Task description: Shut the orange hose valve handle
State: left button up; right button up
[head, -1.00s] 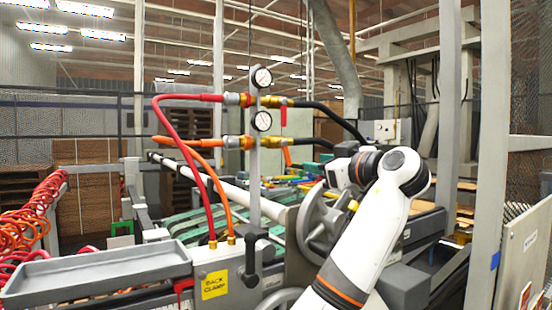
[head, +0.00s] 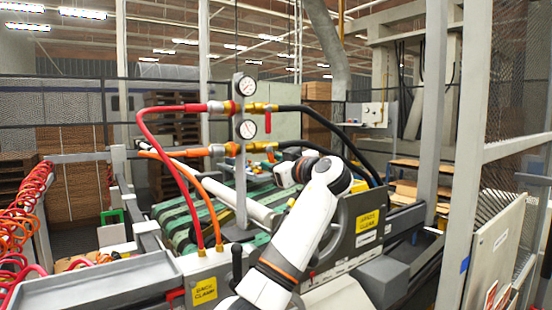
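The orange hose valve sits on the lower hose line, right of the lower gauge on the grey post. Its small orange handle (head: 271,156) points downward from the brass valve body (head: 261,147). An orange hose (head: 188,170) joins this line from the left and a black hose leaves it to the right. My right gripper is out of view.
A red valve handle (head: 267,122) hangs from the upper hose line, above the orange one. Two gauges (head: 247,86) sit on the post. A grey tray (head: 100,284) is at front left, a black lever (head: 237,262) at front centre, and a mesh fence post (head: 470,155) at right.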

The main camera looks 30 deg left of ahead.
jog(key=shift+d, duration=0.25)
pick_arm(q)
jog(key=shift+a, duration=0.1)
grip_shut()
jog(key=m+b, duration=0.1)
jog(key=m, duration=0.1)
jog(key=s+m+b, duration=0.1)
jog(key=b, duration=0.1)
jog(key=shift+a+f+m, duration=0.1)
jog(key=shift+a+m, duration=0.1)
jog(key=shift+m, duration=0.2)
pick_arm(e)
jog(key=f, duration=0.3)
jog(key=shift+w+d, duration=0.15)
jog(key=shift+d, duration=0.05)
pick_arm(q)
grip_release()
jog(key=shift+d, duration=0.1)
